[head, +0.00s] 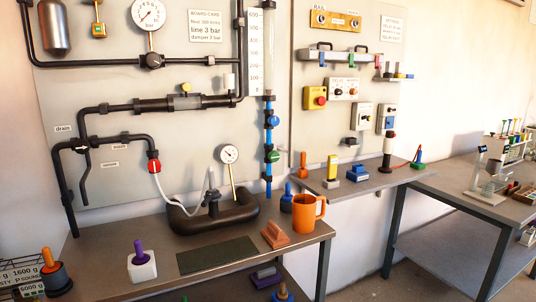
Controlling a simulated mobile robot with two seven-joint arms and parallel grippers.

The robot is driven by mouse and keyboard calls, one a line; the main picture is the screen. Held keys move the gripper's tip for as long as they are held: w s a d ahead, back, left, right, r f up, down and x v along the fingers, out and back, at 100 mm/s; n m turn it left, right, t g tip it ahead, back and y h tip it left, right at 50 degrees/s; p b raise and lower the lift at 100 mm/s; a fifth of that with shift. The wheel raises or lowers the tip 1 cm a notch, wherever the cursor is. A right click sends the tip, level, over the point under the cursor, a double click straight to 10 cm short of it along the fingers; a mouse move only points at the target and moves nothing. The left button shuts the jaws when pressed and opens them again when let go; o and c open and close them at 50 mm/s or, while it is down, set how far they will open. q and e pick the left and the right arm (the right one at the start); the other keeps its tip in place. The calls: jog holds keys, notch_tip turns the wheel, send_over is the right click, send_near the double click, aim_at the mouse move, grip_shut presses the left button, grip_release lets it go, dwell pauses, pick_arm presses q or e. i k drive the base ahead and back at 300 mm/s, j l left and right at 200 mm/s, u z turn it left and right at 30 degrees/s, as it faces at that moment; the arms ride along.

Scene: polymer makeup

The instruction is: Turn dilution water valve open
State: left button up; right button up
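A vertical blue pipe (268,143) runs down the wall panel below a clear graduated column (268,55). It carries a blue round valve knob (274,121) and, lower, a green round valve knob (273,156). A red valve knob (154,166) sits on the black piping at the left, with a white hose below it. A black valve (152,61) sits under the large gauge. I cannot read a label that marks the dilution water valve, nor tell whether any of these valves is open or shut. Neither of my grippers is in view.
A side shelf (405,177) and another table (465,205) stand right.

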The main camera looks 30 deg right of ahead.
aim_at(274, 156)
jog(key=l, duration=0.4)
jog(key=i+l+z, duration=0.15)
jog(key=l, duration=0.7)
jog(key=i+l+z, duration=0.1)
jog(key=l, duration=0.3)
jog(key=i+l+z, duration=0.1)
jog(key=l, duration=0.3)
jog(key=i, duration=0.05)
